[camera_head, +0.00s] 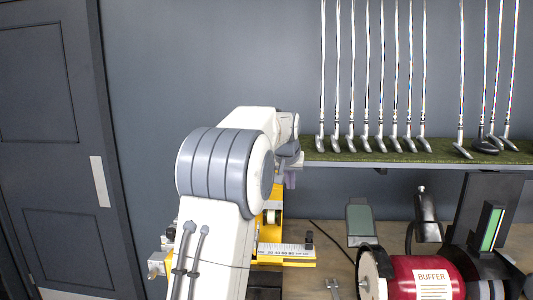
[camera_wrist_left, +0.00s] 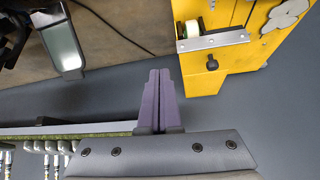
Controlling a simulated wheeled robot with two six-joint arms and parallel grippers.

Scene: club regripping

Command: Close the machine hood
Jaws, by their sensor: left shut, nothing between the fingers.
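The yellow machine (camera_head: 287,250) stands on the bench, partly hidden behind my left arm. It also shows in the left wrist view (camera_wrist_left: 205,82), with a metal bracket, a tape roll (camera_wrist_left: 193,29) and a black knob (camera_wrist_left: 212,65). I cannot tell which part is its hood. My left gripper (camera_head: 290,182) is above the machine, in front of the shelf edge. In the left wrist view its purple fingers (camera_wrist_left: 159,74) are shut together and empty, apart from the yellow body. My right gripper is out of view.
A green-topped shelf (camera_head: 400,157) holds several golf clubs (camera_head: 380,90) against the grey wall. A red buffer (camera_head: 425,278) and a grey-green flat-headed device (camera_head: 360,222) stand right of the machine. A dark door (camera_head: 50,130) is at the left.

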